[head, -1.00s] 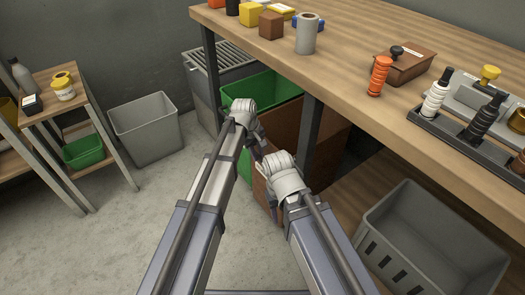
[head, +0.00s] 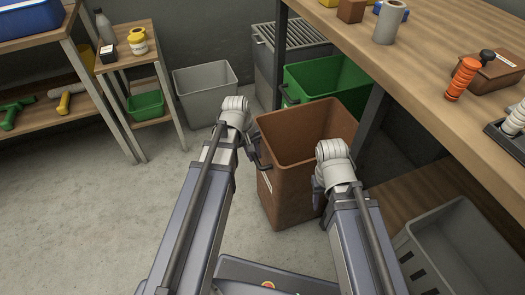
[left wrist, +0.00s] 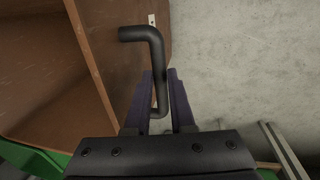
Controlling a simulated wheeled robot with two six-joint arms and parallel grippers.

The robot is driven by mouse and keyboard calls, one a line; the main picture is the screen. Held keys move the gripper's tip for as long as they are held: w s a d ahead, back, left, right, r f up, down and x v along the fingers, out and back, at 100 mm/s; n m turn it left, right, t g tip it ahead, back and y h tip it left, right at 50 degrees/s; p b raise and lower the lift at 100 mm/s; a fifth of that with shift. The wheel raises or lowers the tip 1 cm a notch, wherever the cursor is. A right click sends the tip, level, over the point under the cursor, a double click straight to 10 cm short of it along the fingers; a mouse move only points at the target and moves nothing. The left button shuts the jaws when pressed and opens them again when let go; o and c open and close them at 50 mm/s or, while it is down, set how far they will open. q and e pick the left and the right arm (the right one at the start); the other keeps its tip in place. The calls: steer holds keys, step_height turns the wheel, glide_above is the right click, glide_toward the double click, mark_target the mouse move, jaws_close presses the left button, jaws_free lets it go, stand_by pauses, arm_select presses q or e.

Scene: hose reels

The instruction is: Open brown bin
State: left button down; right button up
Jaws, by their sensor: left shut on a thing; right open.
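The brown bin (head: 290,200) stands upright and open-topped on the floor, pulled out in front of the workbench. Its inside looks empty. My left gripper (head: 252,152) is at its left side, shut on the bin's black handle (head: 264,166). In the left wrist view, the bent black handle (left wrist: 157,50) runs between the two fingers (left wrist: 160,80), with the brown bin's wall (left wrist: 60,110) to the left. My right gripper (head: 318,190) is open and empty near the bin's front right side; its fingers are mostly hidden by its wrist.
A green bin (head: 345,72) stands behind the brown bin under the workbench (head: 440,40). A bench leg (head: 371,115) is just right of it. A grey bin (head: 207,92) stands back left, and a grey slotted crate (head: 455,250) at the right. Floor at left is clear.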

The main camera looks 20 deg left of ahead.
arm_select(q)
steer(key=shift+a, duration=0.1)
steer(key=c, duration=0.8)
jaws_free()
steer(key=shift+o, duration=0.2)
step_height(320, 180, up, 8)
steer(key=s+a+p, duration=0.1)
steer(key=p, duration=0.6)
steer(key=shift+f+p, duration=0.2)
steer(key=shift+p, duration=0.1)
steer(key=shift+a, duration=0.1)
